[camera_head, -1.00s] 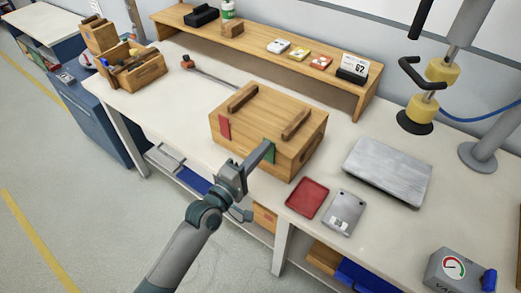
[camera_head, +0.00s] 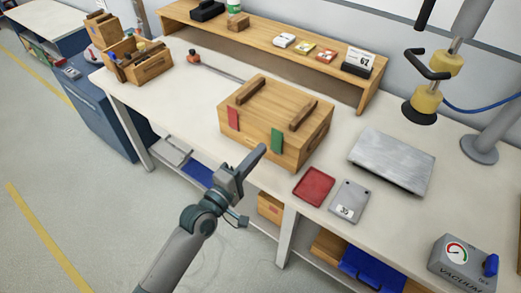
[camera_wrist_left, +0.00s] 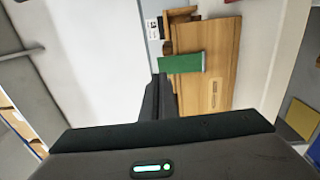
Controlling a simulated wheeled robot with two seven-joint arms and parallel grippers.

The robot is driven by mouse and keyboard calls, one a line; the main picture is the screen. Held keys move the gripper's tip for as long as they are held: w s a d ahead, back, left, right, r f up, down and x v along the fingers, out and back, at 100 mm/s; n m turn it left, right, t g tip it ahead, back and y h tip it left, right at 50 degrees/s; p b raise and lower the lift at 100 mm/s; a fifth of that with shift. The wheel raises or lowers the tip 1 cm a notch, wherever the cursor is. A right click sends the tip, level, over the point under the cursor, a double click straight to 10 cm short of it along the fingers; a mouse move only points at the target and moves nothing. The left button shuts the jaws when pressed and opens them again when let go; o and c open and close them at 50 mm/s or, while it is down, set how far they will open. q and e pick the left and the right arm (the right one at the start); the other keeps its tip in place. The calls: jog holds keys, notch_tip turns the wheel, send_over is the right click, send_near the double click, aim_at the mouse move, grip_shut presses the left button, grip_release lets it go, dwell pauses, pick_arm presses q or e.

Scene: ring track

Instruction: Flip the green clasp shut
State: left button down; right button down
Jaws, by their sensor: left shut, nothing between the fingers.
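The wooden box (camera_head: 262,132) stands on the workbench with its lid on. The green clasp (camera_head: 277,141) is on the box's front side near the right corner, upright. It looks close to the front face, but I cannot tell whether it lies fully flat. It also shows as a green plate in the left wrist view (camera_wrist_left: 182,62). A red clasp (camera_head: 233,118) is on the same side, further left. My left gripper (camera_head: 262,149) is shut and empty, just in front of the box and left of the green clasp, apparently apart from it. My right gripper is out of view.
A red tray (camera_head: 314,186) and a grey plate (camera_head: 349,201) lie right of the box near the bench edge. A metal slab (camera_head: 392,162) is further right. A wooden shelf (camera_head: 275,55) runs behind. The bench (camera_head: 185,107) left of the box is mostly clear.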

pick_arm(q)
jog(key=b+v, duration=0.2)
jog(key=v, duration=0.6)
jog(key=shift+r, duration=0.3)
